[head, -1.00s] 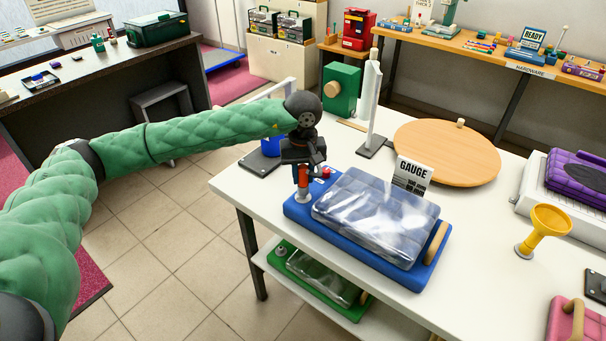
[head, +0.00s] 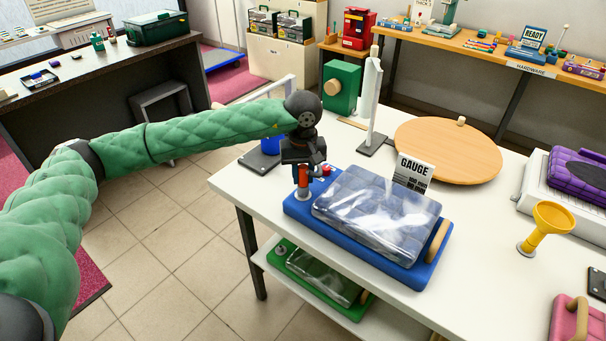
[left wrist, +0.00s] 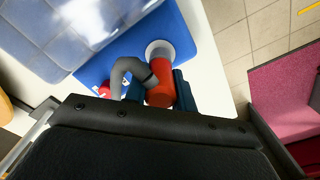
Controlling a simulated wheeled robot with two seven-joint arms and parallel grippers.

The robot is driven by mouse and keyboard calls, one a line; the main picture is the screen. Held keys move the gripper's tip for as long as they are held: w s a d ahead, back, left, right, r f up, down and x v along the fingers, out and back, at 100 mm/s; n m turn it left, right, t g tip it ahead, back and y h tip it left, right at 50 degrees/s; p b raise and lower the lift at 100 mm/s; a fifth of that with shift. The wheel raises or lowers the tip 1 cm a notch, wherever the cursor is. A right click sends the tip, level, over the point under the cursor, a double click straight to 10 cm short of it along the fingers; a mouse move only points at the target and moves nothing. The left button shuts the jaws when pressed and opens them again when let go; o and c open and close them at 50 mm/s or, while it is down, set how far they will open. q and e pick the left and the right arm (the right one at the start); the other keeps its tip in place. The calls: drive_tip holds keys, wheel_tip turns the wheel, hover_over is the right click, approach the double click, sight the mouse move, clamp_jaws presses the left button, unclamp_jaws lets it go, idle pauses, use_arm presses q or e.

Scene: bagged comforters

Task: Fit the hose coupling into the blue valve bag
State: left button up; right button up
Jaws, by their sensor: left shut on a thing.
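The blue valve bag (head: 291,212) lies on the white table, a blue base with a clear, quilted bag on top. A grey valve collar (head: 303,195) stands at its left corner; it also shows in the left wrist view (left wrist: 158,47). My left gripper (head: 303,168) is shut on the red hose coupling (head: 303,180), upright over the collar. In the left wrist view the coupling (left wrist: 161,92) sits between the dark fingers, with a bent grey hose (left wrist: 122,73) beside it. The coupling's lower end meets or overlaps the collar; how deep it sits, I cannot tell. My right gripper is out of view.
A GAUGE card (head: 414,172) stands behind the bag. A round wooden board (head: 447,150), a white upright stand (head: 372,105) and a yellow funnel (head: 551,217) are on the table (head: 478,235). A green-based bag (head: 318,283) lies on the shelf below.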

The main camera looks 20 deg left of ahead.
use_arm(q)
drive_tip(key=shift+f+b, duration=0.35)
drive_tip(key=shift+b, duration=0.05)
drive_tip(key=o, duration=1.7)
drive_tip(key=shift+r, duration=0.15)
drive_tip(key=shift+r, duration=3.35)
drive_tip(key=shift+r, duration=0.1)
wheel_tip(320, 180, up, 6)
drive_tip(key=shift+r+b, duration=0.2)
drive_tip(key=shift+b, duration=0.9)
drive_tip(key=shift+r, duration=0.6)
